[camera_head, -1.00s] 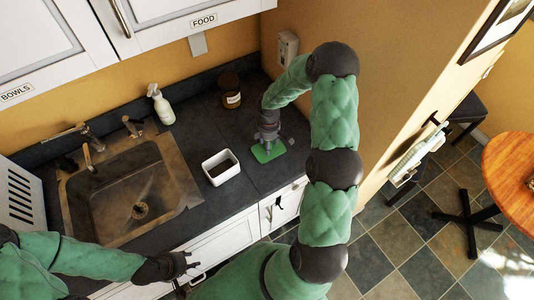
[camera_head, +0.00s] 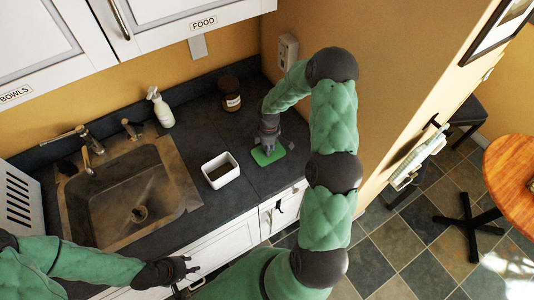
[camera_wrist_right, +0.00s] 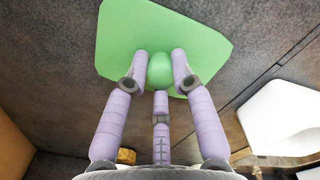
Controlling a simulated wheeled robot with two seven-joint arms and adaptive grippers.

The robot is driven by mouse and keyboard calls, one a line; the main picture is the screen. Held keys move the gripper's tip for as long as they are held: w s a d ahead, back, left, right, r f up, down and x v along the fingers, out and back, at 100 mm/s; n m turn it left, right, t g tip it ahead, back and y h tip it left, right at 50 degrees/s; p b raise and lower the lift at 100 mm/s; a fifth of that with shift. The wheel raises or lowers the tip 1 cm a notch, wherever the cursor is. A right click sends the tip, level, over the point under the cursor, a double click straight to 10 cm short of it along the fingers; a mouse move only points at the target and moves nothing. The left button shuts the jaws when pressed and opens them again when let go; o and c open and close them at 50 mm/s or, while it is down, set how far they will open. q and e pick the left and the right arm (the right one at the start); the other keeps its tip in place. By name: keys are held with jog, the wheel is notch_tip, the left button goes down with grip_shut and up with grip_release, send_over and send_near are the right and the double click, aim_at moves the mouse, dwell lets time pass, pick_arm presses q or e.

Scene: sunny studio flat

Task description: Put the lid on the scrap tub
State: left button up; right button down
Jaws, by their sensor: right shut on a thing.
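The green lid (camera_head: 262,157) lies on or just above the dark counter, to the right of the scrap tub. My right gripper (camera_head: 269,146) is over it, pointing down. In the right wrist view the lid (camera_wrist_right: 205,38) shows its green knob between the fingers of my right gripper (camera_wrist_right: 159,70), which are shut on the knob. The scrap tub (camera_head: 207,167) is a white, open rectangular tub with dark contents, upright on the counter; part of it shows in the wrist view (camera_wrist_right: 285,120). My left gripper (camera_head: 183,267) is low in front of the counter, apart from the tub; its fingers look spread.
A sink (camera_head: 115,195) is left of the tub. A white spray bottle (camera_head: 161,108) and a brown jar (camera_head: 229,93) stand at the back of the counter. The wall (camera_head: 380,90) is close to the right. The counter between jar and tub is clear.

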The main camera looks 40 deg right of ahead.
jog(key=shift+r, duration=0.1)
jog(key=shift+r+p, duration=1.45)
jog(key=shift+r, duration=0.5)
pick_arm(q)
notch_tip(320, 180, up, 3)
jog(key=shift+f, duration=0.1)
